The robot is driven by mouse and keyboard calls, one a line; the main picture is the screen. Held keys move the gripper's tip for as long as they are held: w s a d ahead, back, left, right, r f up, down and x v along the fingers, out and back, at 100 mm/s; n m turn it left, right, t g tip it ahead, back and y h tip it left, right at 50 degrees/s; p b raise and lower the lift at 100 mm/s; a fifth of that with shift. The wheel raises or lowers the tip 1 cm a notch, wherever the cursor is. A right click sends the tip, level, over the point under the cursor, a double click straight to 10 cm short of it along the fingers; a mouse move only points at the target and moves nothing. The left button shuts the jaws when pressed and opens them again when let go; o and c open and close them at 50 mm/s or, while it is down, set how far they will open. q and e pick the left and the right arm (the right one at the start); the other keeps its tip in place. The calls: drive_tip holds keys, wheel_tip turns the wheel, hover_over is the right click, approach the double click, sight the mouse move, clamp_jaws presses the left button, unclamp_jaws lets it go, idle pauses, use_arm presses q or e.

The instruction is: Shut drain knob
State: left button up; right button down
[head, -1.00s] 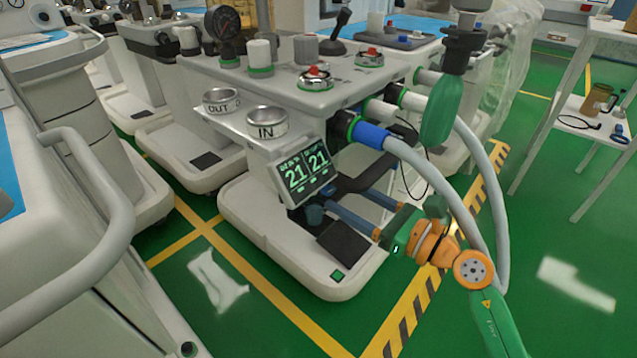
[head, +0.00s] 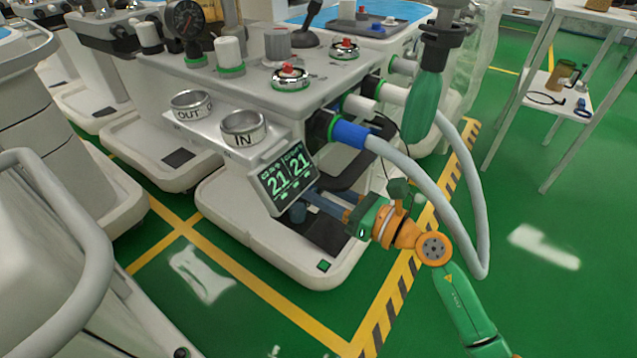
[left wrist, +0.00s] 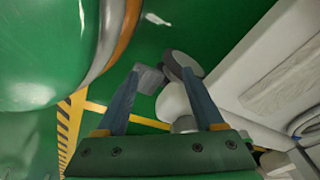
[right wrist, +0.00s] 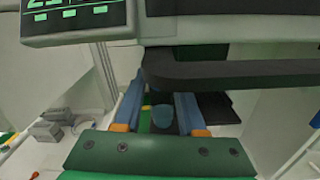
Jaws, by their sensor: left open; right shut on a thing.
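The blue drain knob (head: 298,212) sits low under the cart's display in the head view. It also shows between the fingers in the right wrist view (right wrist: 162,118). My right gripper (head: 322,204) reaches in from the right under the display, its blue fingers on either side of the knob and shut on it. The fingertips are partly hidden by the dark bar in the right wrist view. My left gripper (left wrist: 163,72) shows only in the left wrist view; its fingers are apart and nothing is clearly held.
The display (head: 285,178) reading 21 21 hangs just above my right gripper. A dark bar (right wrist: 235,68) lies close over the fingers. A grey hose (head: 425,175) with a blue cuff curves beside my right arm.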

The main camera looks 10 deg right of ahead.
drive_tip(key=m+p, duration=0.2)
drive_tip(key=m, duration=0.1)
drive_tip(key=shift+r+m+p, duration=0.2)
drive_tip(key=shift+m+p, duration=0.1)
drive_tip(key=shift+f+m, duration=0.2)
drive_tip(key=shift+m, duration=0.1)
use_arm(q)
drive_tip(key=s+a, duration=0.1)
drive_tip(key=s+a+r, duration=0.1)
drive_tip(key=s, duration=0.1)
drive_tip(key=shift+s+a, duration=0.1)
drive_tip(key=shift+a, duration=0.25)
use_arm(e)
drive_tip(key=c, duration=0.5)
unclamp_jaws()
use_arm(q)
drive_tip(key=shift+w+d+f+b, duration=0.1)
drive_tip(key=shift+w+d+b, duration=0.35)
drive_tip(key=shift+b, duration=0.05)
use_arm(e)
drive_tip(key=v, duration=0.7)
